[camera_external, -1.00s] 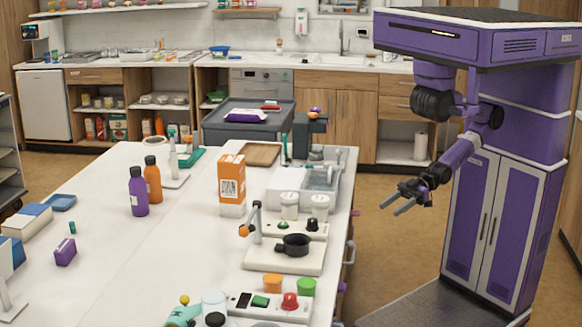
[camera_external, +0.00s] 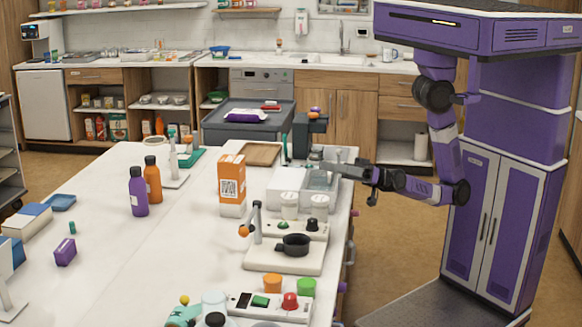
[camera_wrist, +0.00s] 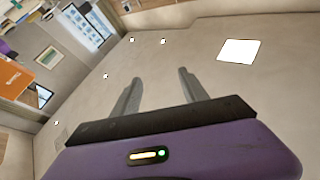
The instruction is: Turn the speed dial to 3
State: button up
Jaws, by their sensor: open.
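A low white unit with two white cups carries a black knob (camera_external: 312,225) and a green button on its front. A white control panel (camera_external: 268,311) nearer the camera has a red knob (camera_external: 290,300) and a green switch. Dial markings are too small to read, so I cannot tell which knob is the speed dial. My gripper (camera_external: 345,171) is over the table's right edge, by the clear bin, behind and above the black knob. In the wrist view my gripper (camera_wrist: 160,88) is open and empty, its two fingers apart, facing wall or ceiling; no dial shows there.
A clear bin (camera_external: 322,181) stands close to my gripper. A black pan (camera_external: 294,245) on a white base, an orange-and-white box (camera_external: 231,182) and orange and green lids crowd the table's right side. The table's middle (camera_external: 150,255) is clear.

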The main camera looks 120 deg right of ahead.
jog(key=w+a+r+n+g+y+p, duration=0.2)
jog(key=w+a+r+n+y, duration=0.6)
jog(key=w+r+n+y, duration=0.35)
jog(key=w+a+r+n+g+y, duration=0.2)
jog(key=a+n+g, duration=0.25)
jog(key=n, duration=0.35)
jog(key=n+g+h+p, duration=0.2)
jog(key=n+g+h, duration=1)
jog(key=n+g, duration=0.55)
send_over(313, 220)
jog(key=shift+n+t, duration=0.6)
jog(key=shift+t, duration=0.3)
notch_tip(313, 220, down, 23)
jog(key=shift+w+a+r, duration=0.1)
jog(key=shift+w+a, duration=0.05)
jog(key=shift+s+d+n, duration=0.25)
jog(key=shift+n, duration=0.15)
jog(key=shift+f, duration=0.4)
jog(key=shift+f+p, duration=0.35)
jog(key=shift+f, duration=3.2)
